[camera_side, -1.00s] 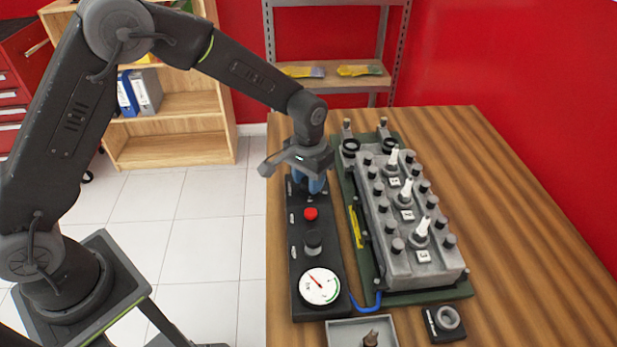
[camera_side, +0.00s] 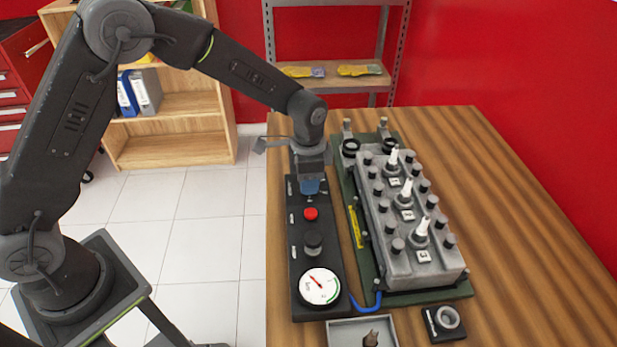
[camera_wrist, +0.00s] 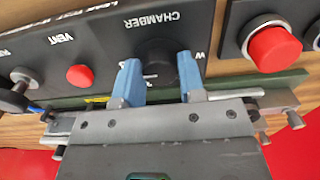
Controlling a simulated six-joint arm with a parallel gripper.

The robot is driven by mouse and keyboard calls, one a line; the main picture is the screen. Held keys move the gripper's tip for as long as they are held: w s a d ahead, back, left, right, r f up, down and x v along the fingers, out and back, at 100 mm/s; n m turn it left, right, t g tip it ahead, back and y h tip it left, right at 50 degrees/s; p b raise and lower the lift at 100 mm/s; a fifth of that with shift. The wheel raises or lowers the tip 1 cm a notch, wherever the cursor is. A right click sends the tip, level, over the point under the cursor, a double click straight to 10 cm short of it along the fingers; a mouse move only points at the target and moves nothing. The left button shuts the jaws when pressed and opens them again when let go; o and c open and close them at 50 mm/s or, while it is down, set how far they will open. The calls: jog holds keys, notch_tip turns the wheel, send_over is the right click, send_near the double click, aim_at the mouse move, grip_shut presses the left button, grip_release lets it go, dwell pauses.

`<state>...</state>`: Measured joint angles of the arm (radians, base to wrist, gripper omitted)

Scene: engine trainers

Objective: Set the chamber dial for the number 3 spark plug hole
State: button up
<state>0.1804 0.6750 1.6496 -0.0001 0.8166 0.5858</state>
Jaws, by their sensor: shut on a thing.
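The chamber dial (camera_wrist: 163,58) is a round black knob under the upside-down word CHAMBER in the wrist view. The blue fingers of my gripper (camera_wrist: 158,70) stand on either side of it, shut on it. The dial's markings are mostly covered, so its setting cannot be read. In the side view my gripper (camera_side: 310,189) points down at the far end of the black test panel (camera_side: 297,262) and hides the dial. The grey engine block (camera_side: 405,260) stands right of the panel, with several black caps and three white-topped spark plugs (camera_side: 406,190). The hole numbers are too small to read.
A blue hose (camera_side: 365,305) runs toward the engine base. The table's right side is clear.

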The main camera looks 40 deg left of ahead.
dwell(0.6)
jog(key=o, duration=0.9)
notch_tip(320, 180, up, 14)
jog(key=shift+f, duration=0.1)
